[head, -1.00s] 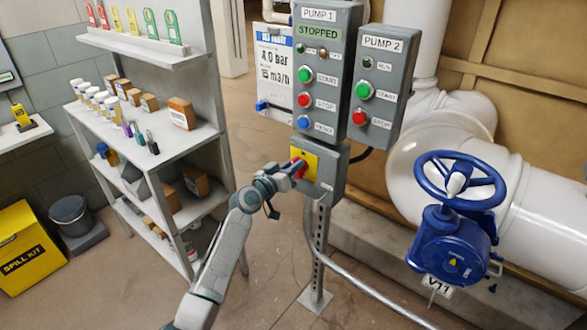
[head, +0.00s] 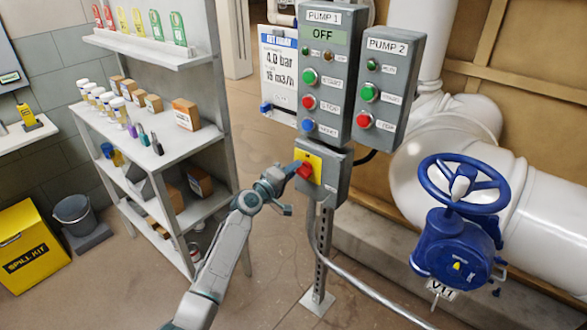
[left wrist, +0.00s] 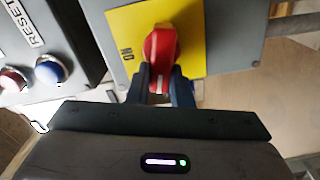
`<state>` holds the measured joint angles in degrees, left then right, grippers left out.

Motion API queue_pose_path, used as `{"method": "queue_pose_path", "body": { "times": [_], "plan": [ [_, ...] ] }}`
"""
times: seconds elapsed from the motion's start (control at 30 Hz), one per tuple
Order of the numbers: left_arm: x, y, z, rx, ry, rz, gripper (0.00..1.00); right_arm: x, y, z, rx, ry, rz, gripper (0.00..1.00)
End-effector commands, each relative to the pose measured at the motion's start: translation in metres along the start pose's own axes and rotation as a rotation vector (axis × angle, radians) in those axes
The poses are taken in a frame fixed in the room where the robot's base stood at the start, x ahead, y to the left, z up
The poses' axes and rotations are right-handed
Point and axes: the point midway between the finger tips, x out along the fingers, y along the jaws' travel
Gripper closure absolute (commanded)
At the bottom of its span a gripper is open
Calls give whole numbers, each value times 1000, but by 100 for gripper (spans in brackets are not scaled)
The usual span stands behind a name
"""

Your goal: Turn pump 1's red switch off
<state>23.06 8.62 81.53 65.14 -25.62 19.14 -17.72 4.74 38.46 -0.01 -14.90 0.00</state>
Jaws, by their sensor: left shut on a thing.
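Pump 1's red switch (head: 305,171) sits on a yellow plate (head: 316,163) on the grey box below the pump 1 panel (head: 326,75). The pump 1 display (head: 323,35) reads OFF. My left gripper (head: 290,172) reaches the switch from the left. In the left wrist view, the red switch handle (left wrist: 160,45) sits between the two dark fingers of my left gripper (left wrist: 160,82), which are shut on it. An ON label shows upside down on the yellow plate there. My right gripper is not in view.
The pump 2 panel (head: 387,92) stands to the right of pump 1's. A blue valve wheel (head: 463,185) and white pipes are at the right.

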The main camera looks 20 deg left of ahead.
Motion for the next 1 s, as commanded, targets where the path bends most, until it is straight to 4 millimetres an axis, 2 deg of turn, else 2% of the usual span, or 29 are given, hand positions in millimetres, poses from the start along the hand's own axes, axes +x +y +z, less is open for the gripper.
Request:
{"method": "queue_pose_path", "body": {
  "times": [0.4,1.0],
  "plan": [
    [0,-6,1,-248,-1,-3,100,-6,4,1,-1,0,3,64],
    [0,-8,2,-310,-1,-3,100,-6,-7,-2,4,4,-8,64]
  ]
}}
